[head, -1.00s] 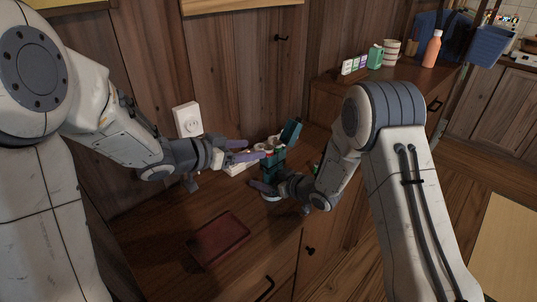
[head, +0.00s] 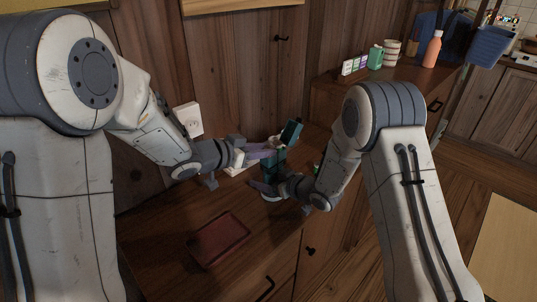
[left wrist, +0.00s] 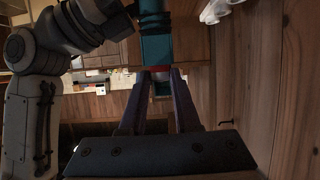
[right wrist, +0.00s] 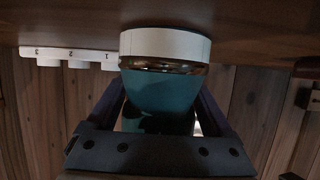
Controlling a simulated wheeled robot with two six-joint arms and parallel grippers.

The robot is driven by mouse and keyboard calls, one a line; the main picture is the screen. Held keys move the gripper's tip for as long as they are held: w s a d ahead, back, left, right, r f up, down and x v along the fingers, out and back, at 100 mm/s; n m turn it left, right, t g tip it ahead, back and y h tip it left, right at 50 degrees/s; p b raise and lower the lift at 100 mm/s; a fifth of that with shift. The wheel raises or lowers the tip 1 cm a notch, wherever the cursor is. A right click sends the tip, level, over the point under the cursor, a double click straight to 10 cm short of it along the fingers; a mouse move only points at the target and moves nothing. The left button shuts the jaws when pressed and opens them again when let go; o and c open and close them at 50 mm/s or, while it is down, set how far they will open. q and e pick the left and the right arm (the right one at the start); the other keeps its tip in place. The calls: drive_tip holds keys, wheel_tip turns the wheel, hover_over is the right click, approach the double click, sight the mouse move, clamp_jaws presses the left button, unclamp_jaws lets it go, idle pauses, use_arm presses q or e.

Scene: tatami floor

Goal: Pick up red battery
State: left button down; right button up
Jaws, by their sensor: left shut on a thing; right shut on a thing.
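A teal cylindrical body with a white end ring (right wrist: 165,47) is between the fingers of my right gripper (right wrist: 160,105), which is shut on it. It stands upright on the wooden counter and shows as a teal column in the head view (head: 272,172). My left gripper (head: 272,150) is at the top of this teal body, with its fingers close together. In the left wrist view, a small red piece, which looks like the red battery (left wrist: 160,69), shows between the left fingertips, right against the teal body (left wrist: 155,45). Most of the battery is hidden.
A dark red tray (head: 218,240) lies on the front of the counter. A white strip numbered 1 to 3 (right wrist: 70,53) is beside the teal body. A tilted teal piece (head: 291,132) stands just behind. A white outlet (head: 188,119) is on the wall. The counter around the tray is clear.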

use_arm(q)
drive_tip(key=shift+r, duration=0.15)
use_arm(e)
drive_tip(key=shift+r, duration=0.1)
use_arm(q)
wheel_tip(320, 180, up, 10)
idle(0.3)
use_arm(e)
drive_tip(key=o, duration=1.6)
drive_tip(key=shift+c, duration=0.2)
